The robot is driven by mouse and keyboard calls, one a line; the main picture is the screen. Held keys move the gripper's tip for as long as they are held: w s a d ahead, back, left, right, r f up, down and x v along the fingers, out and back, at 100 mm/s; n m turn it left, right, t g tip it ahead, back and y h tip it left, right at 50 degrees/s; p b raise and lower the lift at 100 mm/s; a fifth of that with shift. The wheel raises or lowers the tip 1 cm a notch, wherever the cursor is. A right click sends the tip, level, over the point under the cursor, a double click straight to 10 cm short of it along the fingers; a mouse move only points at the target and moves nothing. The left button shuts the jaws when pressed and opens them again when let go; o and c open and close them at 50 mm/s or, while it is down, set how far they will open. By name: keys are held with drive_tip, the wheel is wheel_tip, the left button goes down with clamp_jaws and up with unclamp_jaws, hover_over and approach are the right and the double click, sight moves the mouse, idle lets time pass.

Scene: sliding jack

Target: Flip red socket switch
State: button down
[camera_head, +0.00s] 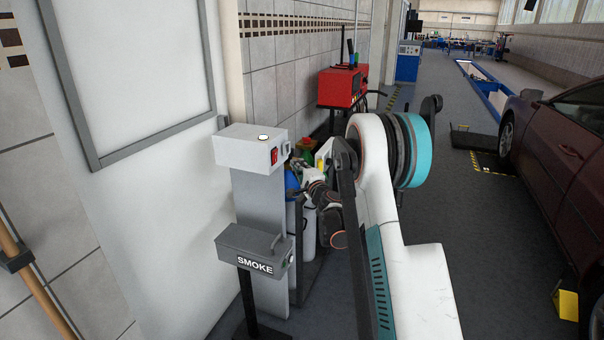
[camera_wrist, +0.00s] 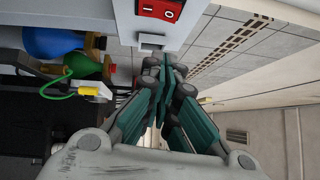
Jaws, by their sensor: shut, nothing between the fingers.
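The red socket switch (camera_head: 274,156) sits on the front face of a white box (camera_head: 240,147) on top of a grey post. My gripper (camera_wrist: 167,62) is shut and empty. Its fingertips point toward the white box, just below the switch in the wrist picture, beside a small grey socket part (camera_wrist: 152,42). I cannot tell whether the tips touch the box. In the head view my arm hides most of the gripper.
A grey box marked SMOKE (camera_head: 255,249) stands on the lower post. A red machine (camera_head: 340,87) stands behind. A dark red car (camera_head: 555,140) is at right, with open floor between.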

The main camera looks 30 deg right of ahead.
sight(275, 156)
drive_tip(key=w+a+b, duration=0.2)
drive_tip(key=w, duration=0.5)
drive_tip(key=shift+r, duration=0.45)
drive_tip(key=shift+w+a+r, duration=0.15)
drive_tip(key=shift+w+a, duration=0.05)
drive_tip(key=shift+w, duration=0.15)
